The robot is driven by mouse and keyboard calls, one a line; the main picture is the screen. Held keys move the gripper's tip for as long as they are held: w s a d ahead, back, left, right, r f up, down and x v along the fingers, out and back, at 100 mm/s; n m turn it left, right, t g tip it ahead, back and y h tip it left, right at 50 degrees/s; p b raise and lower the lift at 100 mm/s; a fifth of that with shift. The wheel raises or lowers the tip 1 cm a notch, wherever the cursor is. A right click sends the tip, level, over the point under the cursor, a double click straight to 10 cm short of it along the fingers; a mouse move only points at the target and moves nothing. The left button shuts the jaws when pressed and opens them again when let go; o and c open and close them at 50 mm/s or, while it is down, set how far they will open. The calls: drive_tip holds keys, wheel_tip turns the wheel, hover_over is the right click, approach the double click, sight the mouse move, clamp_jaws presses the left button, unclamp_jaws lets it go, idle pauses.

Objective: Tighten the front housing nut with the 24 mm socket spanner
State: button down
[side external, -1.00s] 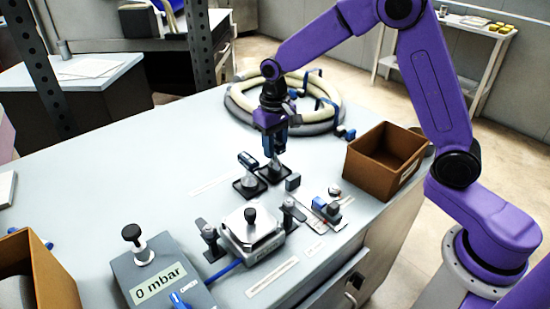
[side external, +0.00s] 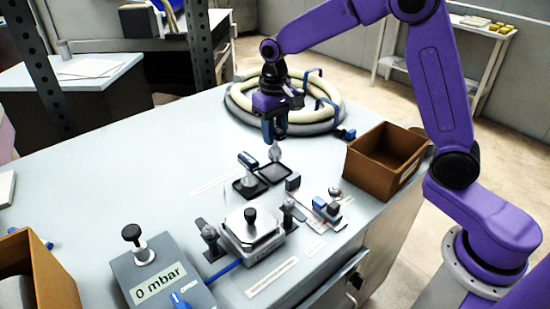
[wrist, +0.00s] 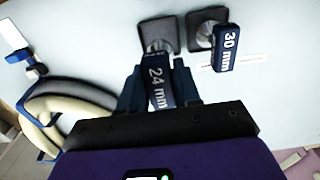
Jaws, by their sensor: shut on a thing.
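My gripper (side external: 274,132) is shut on the 24 mm socket spanner, gripping its dark blue handle; the "24 mm" label (wrist: 157,88) faces the wrist camera. A grey housing (side external: 251,233) with a black knob on top sits nearer the camera, with a small upright fitting on either side. I cannot make out which part is the front housing nut.
A grey box with a "0 mbar" display (side external: 158,284) stands at the front left. A brown open bin (side external: 385,160) is at the right, and another (side external: 40,275) at the left edge. A coiled hose (side external: 325,122) lies behind my gripper.

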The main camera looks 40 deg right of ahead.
wheel_tip(320, 180, up, 14)
drive_tip(key=s+a+n, duration=0.3)
drive_tip(key=s+a, duration=0.2)
drive_tip(key=s, duration=0.3)
drive_tip(key=s+a+n, duration=0.3)
drive_tip(key=s+a, duration=0.2)
drive_tip(key=s, duration=0.3)
drive_tip(key=shift+w+d+f, duration=0.15)
drive_tip(key=shift+f, duration=2.25)
drive_tip(key=shift+w+d+f, duration=0.15)
drive_tip(key=shift+f, duration=2.2)
drive_tip(key=shift+f, duration=1.4)
drive_tip(key=shift+m, duration=1.8)
